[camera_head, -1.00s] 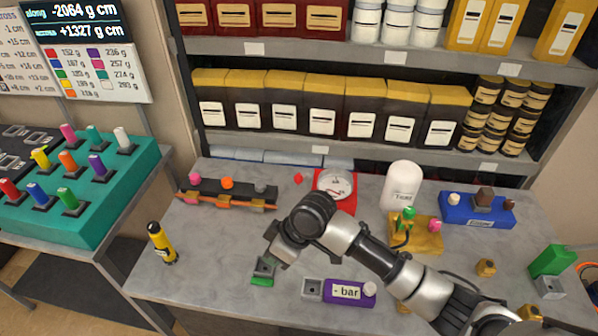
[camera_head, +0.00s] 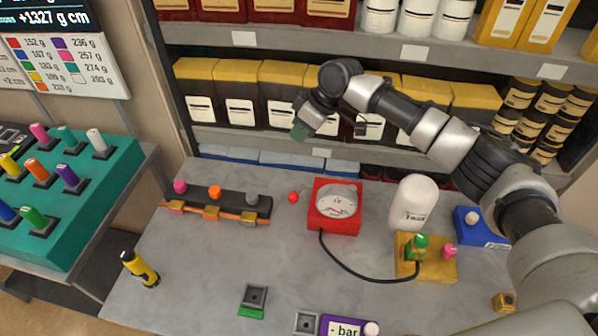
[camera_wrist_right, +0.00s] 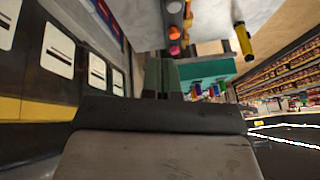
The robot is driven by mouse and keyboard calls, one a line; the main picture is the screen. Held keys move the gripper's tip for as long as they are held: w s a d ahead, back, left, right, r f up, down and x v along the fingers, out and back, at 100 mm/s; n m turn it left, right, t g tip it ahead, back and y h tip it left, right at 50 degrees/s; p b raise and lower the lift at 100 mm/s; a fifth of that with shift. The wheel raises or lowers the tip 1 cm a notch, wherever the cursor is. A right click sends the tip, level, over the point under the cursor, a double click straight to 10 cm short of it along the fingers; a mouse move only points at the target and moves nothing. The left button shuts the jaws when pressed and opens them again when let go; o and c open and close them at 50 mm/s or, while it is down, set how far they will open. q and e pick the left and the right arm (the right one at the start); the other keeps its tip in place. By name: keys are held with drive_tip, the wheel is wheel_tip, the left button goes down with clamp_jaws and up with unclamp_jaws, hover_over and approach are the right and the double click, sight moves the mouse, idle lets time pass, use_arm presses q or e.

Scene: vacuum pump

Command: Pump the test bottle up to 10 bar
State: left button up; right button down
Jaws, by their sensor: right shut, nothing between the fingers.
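The white test bottle (camera_head: 413,203) stands at the back right of the table, behind a yellow block (camera_head: 440,268) with a green knob (camera_head: 419,246) and a pink knob (camera_head: 449,251). A red box with a round dial gauge (camera_head: 336,204) stands left of it. A black hose (camera_head: 350,270) runs from the gauge to the yellow block. A purple block marked "- bar" (camera_head: 345,328) sits at the front edge, partly cut off. My right gripper (camera_head: 299,131) is raised in front of the shelf, shut and empty, clear of everything. My left gripper is not in view.
A dark rail (camera_head: 225,200) with pink, orange and grey knobs lies at the back left. A yellow torch-like item (camera_head: 140,268), a small grey-green block (camera_head: 253,300) and a blue block (camera_head: 480,228) are around.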

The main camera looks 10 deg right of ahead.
drive_tip(key=s+f+b, duration=0.1)
drive_tip(key=s+a+f+b, duration=0.1)
drive_tip(key=s+f+b, duration=0.1)
drive_tip(key=s+a+f+b, duration=0.1)
drive_tip(key=shift+s+f+b, duration=0.35)
drive_tip(key=shift+s, duration=0.05)
drive_tip(key=shift+s+a+f+p, duration=0.15)
drive_tip(key=shift+s+p, duration=0.1)
drive_tip(key=shift+p, duration=0.15)
drive_tip(key=shift+s+a+f, duration=0.15)
drive_tip(key=shift+s+f, duration=0.35)
drive_tip(key=shift+f, duration=0.05)
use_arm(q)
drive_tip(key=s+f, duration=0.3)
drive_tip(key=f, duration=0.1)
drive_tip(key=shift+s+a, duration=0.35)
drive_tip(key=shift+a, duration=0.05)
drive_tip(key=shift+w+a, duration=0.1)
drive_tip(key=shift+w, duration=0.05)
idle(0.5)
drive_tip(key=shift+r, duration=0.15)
